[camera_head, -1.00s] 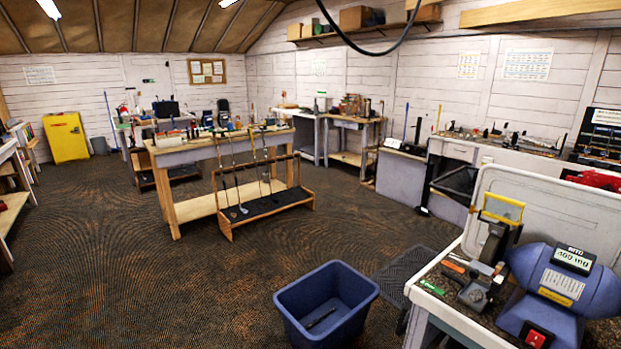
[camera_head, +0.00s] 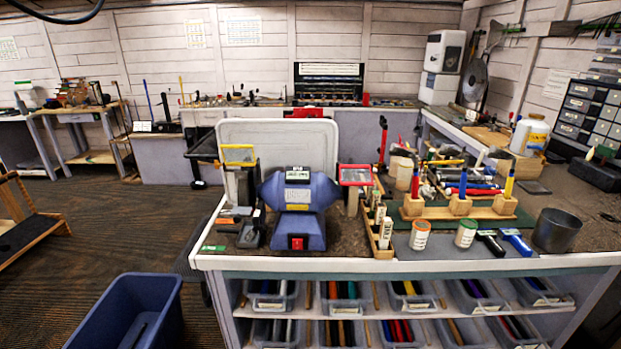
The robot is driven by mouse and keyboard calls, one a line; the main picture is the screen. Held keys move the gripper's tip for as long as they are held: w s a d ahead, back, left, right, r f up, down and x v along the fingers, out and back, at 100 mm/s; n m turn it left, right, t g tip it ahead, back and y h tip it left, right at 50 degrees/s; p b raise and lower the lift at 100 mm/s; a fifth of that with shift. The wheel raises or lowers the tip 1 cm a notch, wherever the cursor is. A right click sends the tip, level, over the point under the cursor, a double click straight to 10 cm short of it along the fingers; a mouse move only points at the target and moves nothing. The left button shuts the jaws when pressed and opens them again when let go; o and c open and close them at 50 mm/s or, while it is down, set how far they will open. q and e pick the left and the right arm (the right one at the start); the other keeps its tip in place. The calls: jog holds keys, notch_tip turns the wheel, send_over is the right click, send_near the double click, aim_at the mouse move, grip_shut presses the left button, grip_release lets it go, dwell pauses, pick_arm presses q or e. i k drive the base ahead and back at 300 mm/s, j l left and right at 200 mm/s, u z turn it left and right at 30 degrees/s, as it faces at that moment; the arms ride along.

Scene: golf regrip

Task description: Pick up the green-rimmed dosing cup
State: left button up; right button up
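A small white cup with a green rim (camera_head: 465,235) stands upright near the front edge of the workbench, right of centre. I take it to be the green-rimmed dosing cup. A similar white cup with an orange-red rim (camera_head: 419,237) stands just to its left, apart from it. Neither of my grippers shows in the head view.
A blue bench grinder (camera_head: 300,200) stands left on the bench (camera_head: 350,266). A wooden block with upright tools (camera_head: 430,212) is behind the cups. Blue and dark tools (camera_head: 515,242) and a dark grey pot (camera_head: 557,231) lie right. Blue bin (camera_head: 98,325) sits on the floor.

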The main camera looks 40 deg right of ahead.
aim_at(467, 228)
jog(key=z, duration=2.35)
